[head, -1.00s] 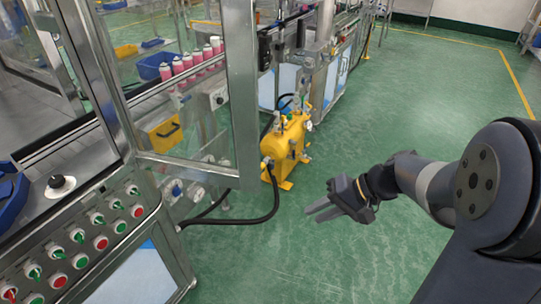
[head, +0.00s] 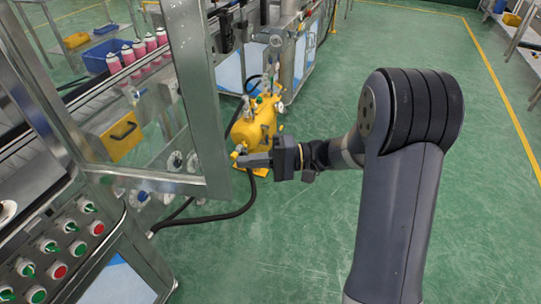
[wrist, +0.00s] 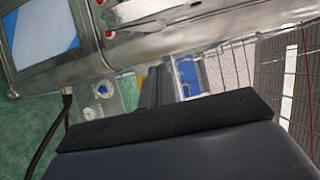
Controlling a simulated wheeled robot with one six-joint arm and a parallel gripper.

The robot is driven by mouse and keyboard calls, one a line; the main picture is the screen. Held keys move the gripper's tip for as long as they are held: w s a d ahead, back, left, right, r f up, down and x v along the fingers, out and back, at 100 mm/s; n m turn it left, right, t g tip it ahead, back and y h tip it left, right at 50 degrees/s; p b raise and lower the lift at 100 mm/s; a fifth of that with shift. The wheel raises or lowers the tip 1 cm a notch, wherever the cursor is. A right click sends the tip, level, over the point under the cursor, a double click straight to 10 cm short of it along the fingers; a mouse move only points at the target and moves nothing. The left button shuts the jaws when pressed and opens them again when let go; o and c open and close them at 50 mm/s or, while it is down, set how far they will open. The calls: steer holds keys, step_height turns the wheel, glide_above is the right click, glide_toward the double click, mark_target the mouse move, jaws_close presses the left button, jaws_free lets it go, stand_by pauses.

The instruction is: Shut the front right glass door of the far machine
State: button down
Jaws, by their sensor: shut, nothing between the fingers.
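The glass door (head: 203,100) of the machine at left stands open in the head view. Its metal frame juts out over the floor, and pink cans show through the pane. My gripper (head: 242,160) is shut and empty. It points left, its fingertips just right of the lower part of the door's free edge. I cannot tell whether they touch the frame. In the wrist view, my dark gripper (wrist: 155,88) covers the lower part, and metal machine parts lie beyond it.
A yellow tank (head: 255,122) with hoses stands on the green floor behind my gripper. A button panel (head: 60,245) is at the lower left. A black hose (head: 205,218) lies on the floor near the machine. Open floor (head: 400,40) lies to the right and back.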

steer(key=s, duration=0.1)
steer(key=s+a, duration=0.1)
steer(key=s+a+p, duration=0.1)
steer(key=s, duration=0.1)
steer(key=shift+s, duration=0.1)
stand_by(0.4)
